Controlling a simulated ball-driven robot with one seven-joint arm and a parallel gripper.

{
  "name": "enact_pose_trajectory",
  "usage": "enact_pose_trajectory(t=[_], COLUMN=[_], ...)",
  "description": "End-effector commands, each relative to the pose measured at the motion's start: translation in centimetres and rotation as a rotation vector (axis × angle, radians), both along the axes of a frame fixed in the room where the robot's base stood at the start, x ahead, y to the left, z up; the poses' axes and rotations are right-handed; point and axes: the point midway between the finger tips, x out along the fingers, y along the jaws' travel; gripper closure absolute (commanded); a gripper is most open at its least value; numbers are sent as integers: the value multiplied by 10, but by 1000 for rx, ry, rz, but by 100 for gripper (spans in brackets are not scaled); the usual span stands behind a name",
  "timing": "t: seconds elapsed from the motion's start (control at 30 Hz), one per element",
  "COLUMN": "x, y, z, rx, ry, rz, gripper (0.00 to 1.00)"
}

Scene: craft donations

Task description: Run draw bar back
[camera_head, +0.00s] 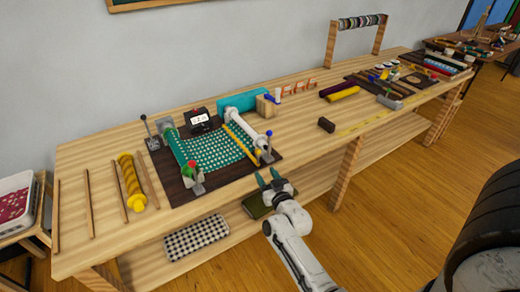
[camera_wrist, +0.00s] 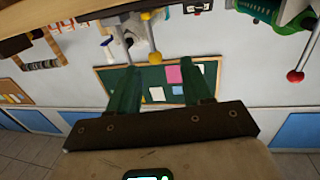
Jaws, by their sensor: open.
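A dark board (camera_head: 228,178) on the workbench carries a press-like rig with a green-and-white patterned cloth (camera_head: 215,146) stretched between two rollers. A yellow bar (camera_head: 239,141), which looks like the draw bar, lies across the cloth's right end. My gripper (camera_head: 270,177) is open and empty at the bench's front edge, just in front of the rig's right corner and apart from the bar. In the wrist view its two green fingers (camera_wrist: 162,78) stand apart with nothing between them. A metal post with a yellow knob (camera_wrist: 146,15) shows beyond the fingertips.
A yellow roller (camera_head: 131,182) and thin sticks lie on the left. A lower shelf (camera_head: 300,205) juts below the bench.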

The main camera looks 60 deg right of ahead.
Motion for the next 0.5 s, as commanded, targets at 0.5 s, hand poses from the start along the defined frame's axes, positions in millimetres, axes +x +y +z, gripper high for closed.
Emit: enact_pose_trajectory(t=[0.5], x=[39], y=[-50], z=[1], rx=[-20], ry=[-26], rz=[-32], gripper=[51])
